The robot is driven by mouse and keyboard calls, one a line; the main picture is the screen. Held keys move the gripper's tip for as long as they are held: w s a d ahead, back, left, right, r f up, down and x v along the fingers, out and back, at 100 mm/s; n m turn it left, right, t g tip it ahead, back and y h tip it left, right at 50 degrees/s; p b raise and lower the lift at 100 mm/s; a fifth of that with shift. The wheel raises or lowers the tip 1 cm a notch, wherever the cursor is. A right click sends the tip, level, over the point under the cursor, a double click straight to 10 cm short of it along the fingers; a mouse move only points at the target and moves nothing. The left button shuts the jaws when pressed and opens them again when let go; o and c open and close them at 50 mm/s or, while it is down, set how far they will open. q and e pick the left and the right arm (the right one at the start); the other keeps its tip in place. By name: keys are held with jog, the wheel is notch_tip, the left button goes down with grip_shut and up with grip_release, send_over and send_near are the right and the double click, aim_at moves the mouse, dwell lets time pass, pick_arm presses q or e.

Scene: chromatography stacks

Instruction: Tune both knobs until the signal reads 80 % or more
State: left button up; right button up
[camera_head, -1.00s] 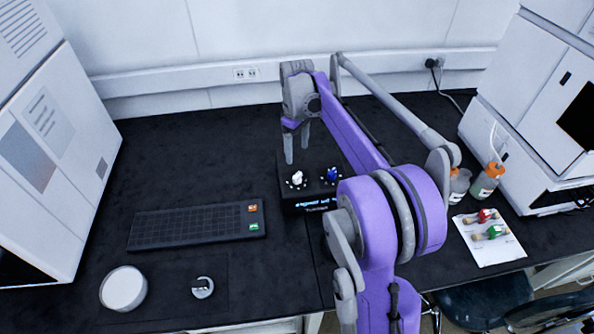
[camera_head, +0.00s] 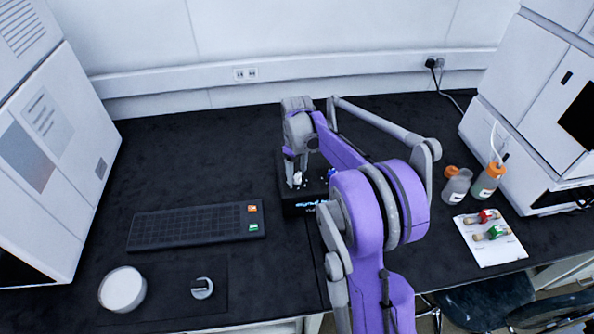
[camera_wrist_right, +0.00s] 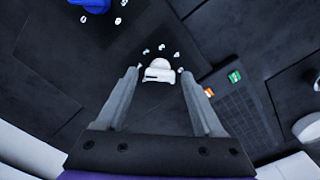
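A black tuner box (camera_head: 292,209) with a lit blue display stands on the bench; the display text is partly hidden by my right arm and cannot be read. Its white knob (camera_head: 298,178) shows beside my right fingers. In the right wrist view the white knob (camera_wrist_right: 159,70) lies between and just beyond the fingertips, with small marks around it. The blue knob (camera_wrist_right: 90,5) is at the upper left there; in the head view it is mostly hidden. My right gripper (camera_wrist_right: 160,78) is open, pointing down over the white knob. My left gripper is not in view.
A keypad tray (camera_head: 185,226) with an orange and a green button lies left of the box. A white round container (camera_head: 123,288) is front left. Bottles (camera_head: 457,186) and a white sheet (camera_head: 492,250) with red and green items are at right.

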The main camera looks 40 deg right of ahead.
grip_shut()
jog(key=shift+m, duration=0.3)
jog(key=m, duration=0.3)
jog(key=shift+m+b, duration=0.3)
jog(key=shift+b, duration=0.1)
jog(key=shift+m+b, duration=0.3)
jog(key=shift+m, duration=1.9)
jog(key=shift+o, duration=1.2)
grip_release()
